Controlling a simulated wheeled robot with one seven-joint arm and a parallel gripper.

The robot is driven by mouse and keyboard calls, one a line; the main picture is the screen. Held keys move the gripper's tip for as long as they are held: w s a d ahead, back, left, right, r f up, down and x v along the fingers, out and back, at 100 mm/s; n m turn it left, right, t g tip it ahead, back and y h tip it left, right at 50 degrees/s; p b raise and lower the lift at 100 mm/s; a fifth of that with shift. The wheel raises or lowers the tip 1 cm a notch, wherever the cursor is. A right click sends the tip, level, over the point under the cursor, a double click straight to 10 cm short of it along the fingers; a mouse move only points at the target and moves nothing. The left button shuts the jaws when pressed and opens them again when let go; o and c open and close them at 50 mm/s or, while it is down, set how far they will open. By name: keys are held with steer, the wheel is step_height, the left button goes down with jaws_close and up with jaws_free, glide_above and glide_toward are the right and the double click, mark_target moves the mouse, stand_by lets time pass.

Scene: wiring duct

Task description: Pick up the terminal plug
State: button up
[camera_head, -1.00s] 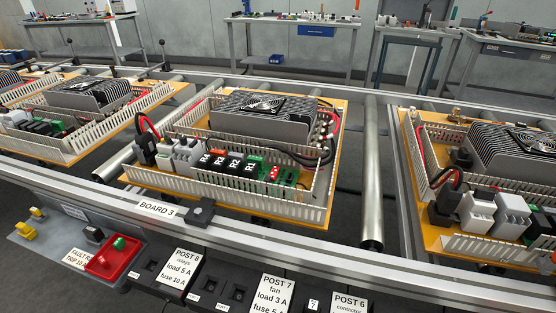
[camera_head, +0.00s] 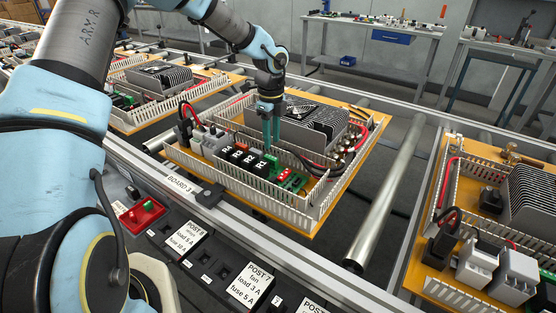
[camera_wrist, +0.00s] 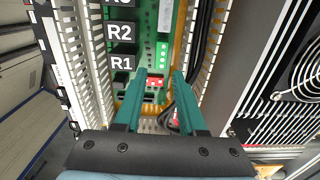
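My gripper (camera_head: 270,146) reaches down over the board in the middle, its teal fingers pointing at the green circuit strip beside the relays. In the wrist view the fingers (camera_wrist: 161,74) are apart with nothing gripped. A light green terminal block (camera_wrist: 163,52), which looks like the terminal plug, sits on the strip just beyond the fingertips; it shows below the fingers in the head view (camera_head: 271,159). A red part with white marks (camera_wrist: 155,83) lies between the fingers, lower down. I cannot tell whether a fingertip touches anything.
Black relays (camera_head: 238,157) marked with R labels stand left of the strip. Slotted white duct walls (camera_head: 262,197) enclose the parts. A finned heatsink with a fan (camera_head: 312,122) and dark cables stand close on the right. A roller (camera_head: 388,190) separates this board from the neighbouring one (camera_head: 420,235).

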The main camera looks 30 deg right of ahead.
mark_target(271, 157)
steer(key=shift+w+a+f+p, duration=0.15)
steer(key=shift+f+p, duration=0.5)
steer(key=shift+f, duration=1.15)
steer(key=shift+w+d+f+p, duration=0.15)
steer(key=shift+f+p, duration=0.45)
steer(key=shift+f, duration=1.2)
steer(key=shift+a, duration=0.1)
jaws_close()
